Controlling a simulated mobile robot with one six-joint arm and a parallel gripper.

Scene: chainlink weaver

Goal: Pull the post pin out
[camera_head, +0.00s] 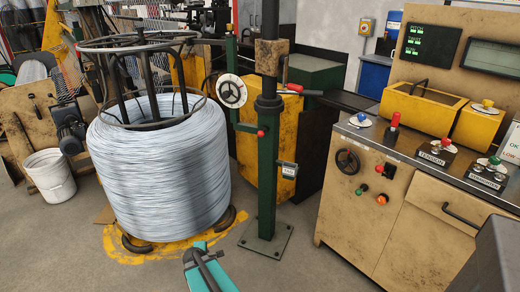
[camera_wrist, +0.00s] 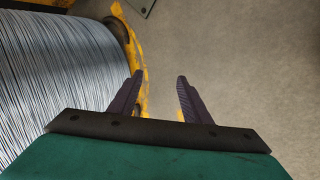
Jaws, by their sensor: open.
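A green upright post (camera_head: 267,185) stands on a bolted base plate right of the wire coil. A small red knob (camera_head: 261,133) sits on the post at the end of a short side arm; it may be the post pin, but I cannot tell for sure. My gripper (camera_wrist: 160,76) is open and empty in the wrist view, over the floor beside the coil, with both dark fingers spread. In the head view my teal arm shows low in the middle, well below and left of the knob. The knob does not show in the wrist view.
A large wire coil (camera_head: 158,165) stands on a yellow floor ring, close left of my arm. A control cabinet (camera_head: 365,215) stands at right. A handwheel (camera_head: 231,91) and a red-gripped lever (camera_head: 292,88) stick out near the post. The floor before the post is clear.

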